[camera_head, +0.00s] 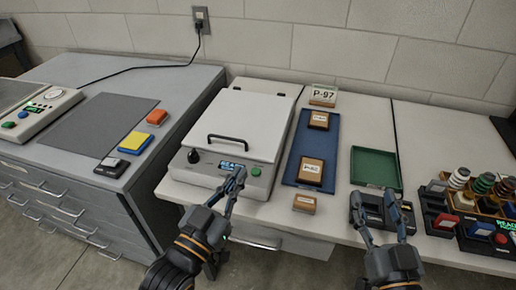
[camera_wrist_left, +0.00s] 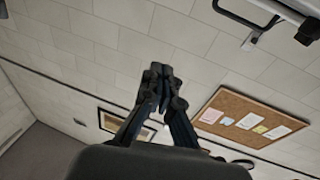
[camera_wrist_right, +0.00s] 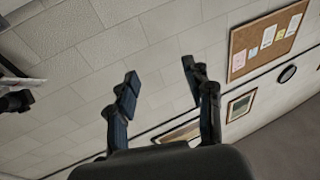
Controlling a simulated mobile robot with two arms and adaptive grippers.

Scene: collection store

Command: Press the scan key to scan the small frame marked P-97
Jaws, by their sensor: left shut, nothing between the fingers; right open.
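A pale scanner-like box (camera_head: 230,125) with a black handle sits on the bench, its lid down; what is inside is hidden. Its front has a black knob (camera_head: 194,156), a lit display (camera_head: 231,166) that seems to read READY, and a green key (camera_head: 256,171). My left gripper (camera_head: 239,176) is shut and empty, its tips in front of the display, just left of the green key; contact cannot be told. A white card marked P-97 (camera_head: 323,95) stands behind the blue tray (camera_head: 295,150). Small brown frames (camera_head: 318,120) (camera_head: 311,171) lie on that tray. My right gripper (camera_head: 375,205) is open and empty.
A small brown block (camera_head: 304,203) lies in front of the blue tray. A green tray (camera_head: 374,167) is to the right, beyond dark devices near my right gripper. Spools (camera_head: 483,183) stand far right. A grey cabinet (camera_head: 60,180) with a yellow-and-blue item (camera_head: 135,142) stands left.

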